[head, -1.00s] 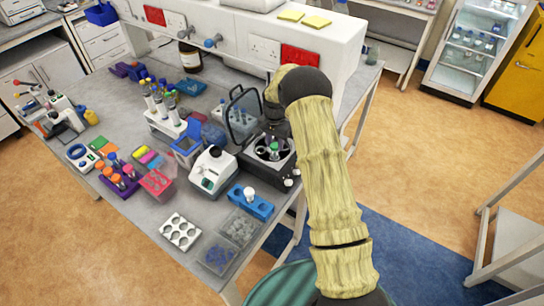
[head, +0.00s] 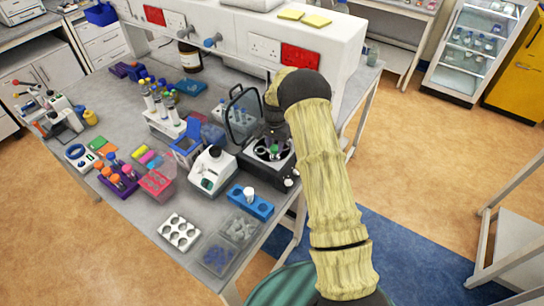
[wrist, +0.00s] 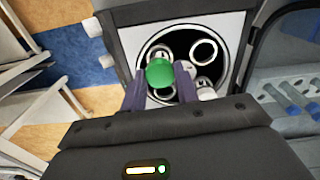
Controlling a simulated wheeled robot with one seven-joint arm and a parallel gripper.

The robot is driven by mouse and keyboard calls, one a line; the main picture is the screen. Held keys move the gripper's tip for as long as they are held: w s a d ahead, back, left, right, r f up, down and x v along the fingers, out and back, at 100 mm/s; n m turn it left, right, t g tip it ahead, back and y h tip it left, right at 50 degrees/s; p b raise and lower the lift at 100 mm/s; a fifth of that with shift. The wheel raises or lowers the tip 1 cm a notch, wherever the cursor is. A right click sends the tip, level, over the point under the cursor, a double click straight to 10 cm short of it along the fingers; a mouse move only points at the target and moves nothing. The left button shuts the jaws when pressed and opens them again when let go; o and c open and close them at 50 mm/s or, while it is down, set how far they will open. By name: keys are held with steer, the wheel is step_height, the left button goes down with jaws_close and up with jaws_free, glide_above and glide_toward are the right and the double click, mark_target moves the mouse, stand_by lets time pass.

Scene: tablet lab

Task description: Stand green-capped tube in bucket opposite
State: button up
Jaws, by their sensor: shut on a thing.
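The green-capped tube shows as a round green cap (wrist: 160,73) between the two fingers of my gripper (wrist: 160,88) in the wrist view. My gripper is shut on it, over the open centrifuge (head: 283,172). The cap also shows in the head view (head: 275,149). The cap hides the tube's body, so I cannot tell how deep it sits. In the wrist view the dark rotor bowl (wrist: 180,40) holds several pale round buckets. One open bucket (wrist: 204,52) shows up and right of the cap; others are partly hidden by the cap and fingers.
The centrifuge's raised clear lid (head: 242,115) stands close to the left of my gripper. A blue rack (head: 250,205) with a white-topped piece, a white device (head: 211,170) and a white tube rack (head: 165,125) crowd the bench nearby.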

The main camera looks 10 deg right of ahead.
steer(key=shift+f+b, duration=0.45)
steer(key=shift+f, duration=0.25)
steer(key=o, duration=0.9)
steer(key=shift+r, duration=0.15)
step_height(320, 180, up, 17)
steer(key=b, duration=0.5)
steer(key=shift+s, duration=0.1)
